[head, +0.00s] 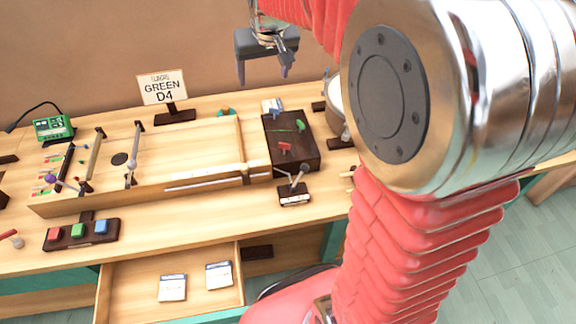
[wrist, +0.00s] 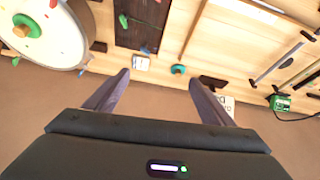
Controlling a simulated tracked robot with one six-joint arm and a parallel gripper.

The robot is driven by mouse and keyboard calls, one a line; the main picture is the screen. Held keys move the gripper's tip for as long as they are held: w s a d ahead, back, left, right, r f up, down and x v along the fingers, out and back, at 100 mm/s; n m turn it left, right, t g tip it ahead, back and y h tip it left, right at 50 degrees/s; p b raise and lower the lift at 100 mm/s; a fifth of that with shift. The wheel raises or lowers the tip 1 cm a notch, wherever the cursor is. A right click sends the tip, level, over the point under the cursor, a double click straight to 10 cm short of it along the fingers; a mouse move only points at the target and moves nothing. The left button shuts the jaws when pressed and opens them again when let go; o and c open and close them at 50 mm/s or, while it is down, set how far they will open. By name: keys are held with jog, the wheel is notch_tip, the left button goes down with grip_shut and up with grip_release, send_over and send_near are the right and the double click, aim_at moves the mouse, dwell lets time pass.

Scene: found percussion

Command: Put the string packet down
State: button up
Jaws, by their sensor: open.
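A small white and blue packet (head: 272,105) lies at the far end of a dark board in the head view. It also shows as a white square (wrist: 141,63) in the wrist view, just beyond my fingertips and left of centre. Two similar white packets lie in the open drawer, a left one (head: 172,289) and a right one (head: 219,275). I cannot read their labels. My gripper (head: 263,75) hangs above the bench's back edge. Its fingers (wrist: 158,80) are spread apart with nothing between them.
The dark board (head: 306,149) holds a green and a red piece. A white round drum (wrist: 42,30) is left of it in the wrist view. The GREEN D4 sign (head: 162,88) stands at the back. The open drawer (head: 125,275) juts out in front.

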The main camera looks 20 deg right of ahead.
jog(key=s+a, duration=0.3)
jog(key=s, duration=1.1)
jog(key=s+a+f+n, duration=0.1)
jog(key=s+a, duration=0.2)
jog(key=s, duration=1.1)
jog(key=shift+s+f+t+y, duration=0.25)
jog(key=shift+f+t+y, duration=0.05)
jog(key=shift+c, duration=0.4)
